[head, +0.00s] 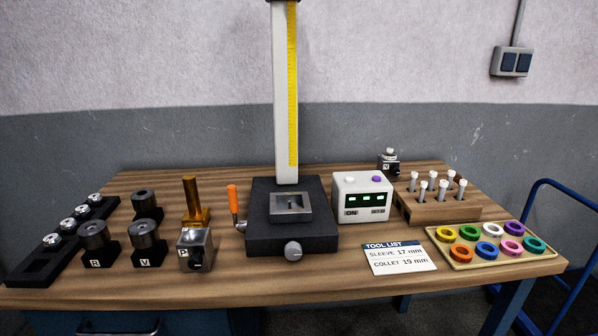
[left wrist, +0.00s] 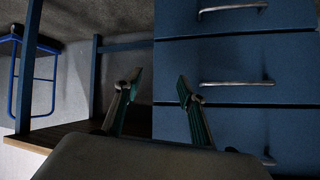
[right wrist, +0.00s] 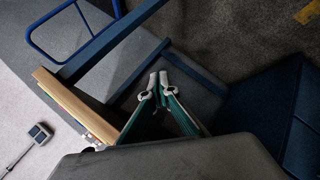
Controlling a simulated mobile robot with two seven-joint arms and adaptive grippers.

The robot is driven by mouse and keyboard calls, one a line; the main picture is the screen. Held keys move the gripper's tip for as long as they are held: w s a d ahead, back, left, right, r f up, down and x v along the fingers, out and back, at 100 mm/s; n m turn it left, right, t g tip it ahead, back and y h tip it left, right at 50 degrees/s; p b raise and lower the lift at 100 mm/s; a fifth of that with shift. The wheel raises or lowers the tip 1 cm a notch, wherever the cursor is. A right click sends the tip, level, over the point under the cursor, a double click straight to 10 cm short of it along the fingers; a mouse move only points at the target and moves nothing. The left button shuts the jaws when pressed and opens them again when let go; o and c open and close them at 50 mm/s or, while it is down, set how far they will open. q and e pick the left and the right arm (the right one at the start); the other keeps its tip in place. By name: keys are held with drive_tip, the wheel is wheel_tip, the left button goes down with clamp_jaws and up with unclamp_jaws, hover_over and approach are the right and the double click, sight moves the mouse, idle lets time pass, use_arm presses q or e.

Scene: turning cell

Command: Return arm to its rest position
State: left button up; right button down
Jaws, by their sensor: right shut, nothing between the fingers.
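Neither of my arms shows in the head view. In the left wrist view my left gripper (left wrist: 158,85) is open and empty, its two fingers spread apart in front of the blue drawer fronts (left wrist: 235,70). In the right wrist view my right gripper (right wrist: 158,80) is shut with its fingertips together and nothing between them. It is out beside the bench, whose wooden edge (right wrist: 75,103) shows at the left of that view.
The wooden bench (head: 300,284) carries a black measuring stand (head: 290,238), a white display box (head: 362,197), a tool list card (head: 399,256), a tray of coloured rings (head: 455,262), and several dark holders at left. A blue cart rail (head: 570,190) stands at right.

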drive_tip(key=s+d+f+g, duration=0.2)
drive_tip(key=s+f, duration=0.2)
drive_tip(key=s, duration=0.2)
use_arm(q)
drive_tip(key=shift+s+d+g+p, duration=0.3)
drive_tip(key=shift+s+d+p, duration=0.2)
drive_tip(key=shift+s+p, duration=0.6)
use_arm(e)
drive_tip(key=w+a+f+m+t+y, duration=0.1)
drive_tip(key=a+f+t+y, duration=0.1)
drive_tip(key=a, duration=0.6)
drive_tip(key=w+a+f+m+t+y, duration=0.1)
drive_tip(key=a+f+y, duration=0.4)
drive_tip(key=a+f, duration=0.2)
drive_tip(key=shift+w+a+f+m+t, duration=0.2)
drive_tip(key=shift+a+f+m+t, duration=0.15)
drive_tip(key=shift+a, duration=0.45)
